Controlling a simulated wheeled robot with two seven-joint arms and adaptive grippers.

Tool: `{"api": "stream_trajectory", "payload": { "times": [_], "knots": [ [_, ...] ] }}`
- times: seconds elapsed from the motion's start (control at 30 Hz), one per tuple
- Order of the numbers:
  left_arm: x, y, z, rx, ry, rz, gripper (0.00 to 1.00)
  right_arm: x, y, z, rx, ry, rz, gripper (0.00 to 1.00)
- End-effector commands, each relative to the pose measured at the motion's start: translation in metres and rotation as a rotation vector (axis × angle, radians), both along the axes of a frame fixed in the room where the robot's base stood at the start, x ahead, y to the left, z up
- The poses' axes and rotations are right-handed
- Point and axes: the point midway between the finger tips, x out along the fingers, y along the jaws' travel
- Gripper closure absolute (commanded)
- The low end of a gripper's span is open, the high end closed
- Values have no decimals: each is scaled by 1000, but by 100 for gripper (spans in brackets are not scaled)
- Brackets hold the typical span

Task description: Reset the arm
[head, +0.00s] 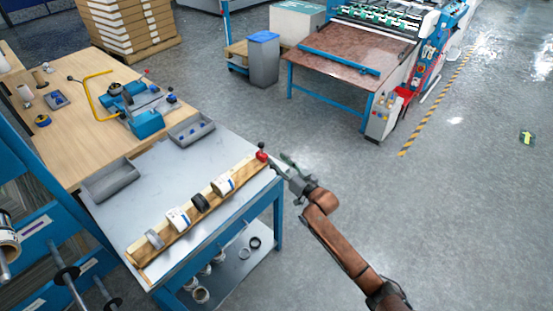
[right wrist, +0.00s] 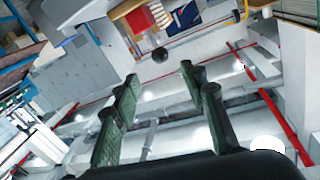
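My right arm comes in from the lower right in the head view and reaches up toward the table's right corner. Its gripper (head: 279,162) is beside the red-knobbed end of the wooden rack, over or just off the table edge. In the right wrist view the two green-padded fingers (right wrist: 160,78) stand apart with nothing between them. That view looks out across the hall, with shelving, red pipes and pale structures behind the fingers. My left arm and gripper are not in view.
A metal-topped table (head: 150,180) carries a wooden rack (head: 155,244) with several rolls and two grey trays (head: 110,182). A wooden bench (head: 75,140) with a blue device (head: 147,123) adjoins it. A laminating machine (head: 350,65) stands behind. The floor at right is clear.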

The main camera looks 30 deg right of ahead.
Motion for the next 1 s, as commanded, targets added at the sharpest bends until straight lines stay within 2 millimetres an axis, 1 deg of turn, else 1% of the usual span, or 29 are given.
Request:
{"api": "stream_trajectory", "payload": {
  "times": [0.17, 0.27, 0.37, 0.43, 0.47, 0.5, 0.57, 0.6, 0.67, 0.7, 0.77, 0.8, 0.87, 0.9, 1.0],
  "knots": [
    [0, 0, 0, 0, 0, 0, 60, 0, 0, 0, 0, 0, 0, 60],
    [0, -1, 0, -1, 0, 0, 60, -4, 2, -7, -5, 16, 0, 60],
    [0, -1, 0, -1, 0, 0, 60, -22, 8, -33, -28, 79, 1, 60],
    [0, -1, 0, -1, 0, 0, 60, -44, 15, -62, -58, 157, 1, 60],
    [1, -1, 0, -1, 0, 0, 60, -57, 18, -77, -74, 197, 1, 60],
    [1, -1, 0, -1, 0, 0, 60, -76, 22, -97, -95, 255, 0, 60],
    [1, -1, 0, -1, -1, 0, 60, -109, 27, -126, -131, 348, -2, 60],
    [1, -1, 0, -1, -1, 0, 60, -132, 29, -144, -154, 410, -5, 60],
    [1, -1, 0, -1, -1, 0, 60, -169, 31, -168, -190, 503, -9, 60],
    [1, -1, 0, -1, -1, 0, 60, -194, 32, -182, -212, 566, -12, 60],
    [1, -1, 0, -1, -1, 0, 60, -234, 31, -200, -242, 661, -19, 60],
    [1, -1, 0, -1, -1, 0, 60, -261, 30, -211, -262, 722, -23, 60],
    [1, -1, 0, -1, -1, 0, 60, -300, 28, -222, -286, 810, -32, 60],
    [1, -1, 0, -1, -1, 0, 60, -323, 27, -227, -302, 861, -37, 60],
    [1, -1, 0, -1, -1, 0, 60, -370, 23, -234, -326, 965, -47, 60]
  ]
}}
